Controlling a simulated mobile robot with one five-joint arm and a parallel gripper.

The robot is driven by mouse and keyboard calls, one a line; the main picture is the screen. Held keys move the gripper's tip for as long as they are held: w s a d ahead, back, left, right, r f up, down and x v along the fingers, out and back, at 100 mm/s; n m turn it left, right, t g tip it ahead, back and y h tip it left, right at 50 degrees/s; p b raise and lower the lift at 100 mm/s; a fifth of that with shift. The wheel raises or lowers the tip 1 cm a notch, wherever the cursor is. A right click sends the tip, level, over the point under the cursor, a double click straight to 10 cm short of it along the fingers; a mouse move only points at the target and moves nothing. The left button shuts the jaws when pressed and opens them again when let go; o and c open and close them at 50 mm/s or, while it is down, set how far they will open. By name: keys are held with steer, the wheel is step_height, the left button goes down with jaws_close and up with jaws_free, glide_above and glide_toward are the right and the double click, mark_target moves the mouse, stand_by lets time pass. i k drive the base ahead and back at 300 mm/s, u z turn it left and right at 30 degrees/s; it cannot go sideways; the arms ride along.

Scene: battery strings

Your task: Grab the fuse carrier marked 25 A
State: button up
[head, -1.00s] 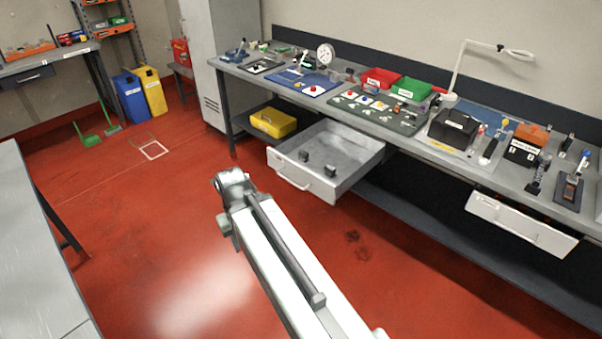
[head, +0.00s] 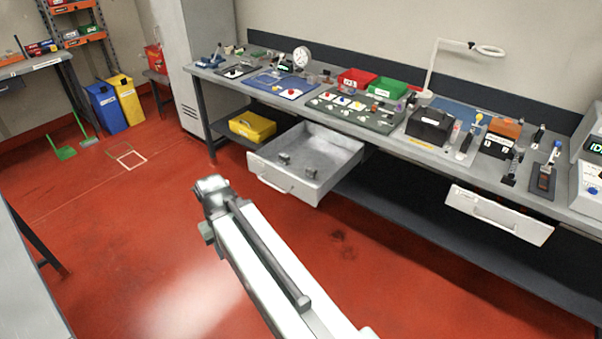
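Two small dark grey blocks sit in the open left drawer (head: 277,181), one nearer its front (head: 284,159) and one nearer its right side (head: 311,173). They could be fuse carriers, but they are too small for me to read any rating. No 25 A marking is legible anywhere. My arm (head: 265,255) reaches up from the bottom edge to a grey joint, over the red floor and short of the drawer. I see no gripper fingers.
A yellow case (head: 252,126) sits on the lower shelf. Red floor before the bench is clear.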

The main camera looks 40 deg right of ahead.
mark_target(284, 159)
steer(key=z, duration=0.2)
steer(key=i, duration=1.45)
steer(key=u, duration=0.3)
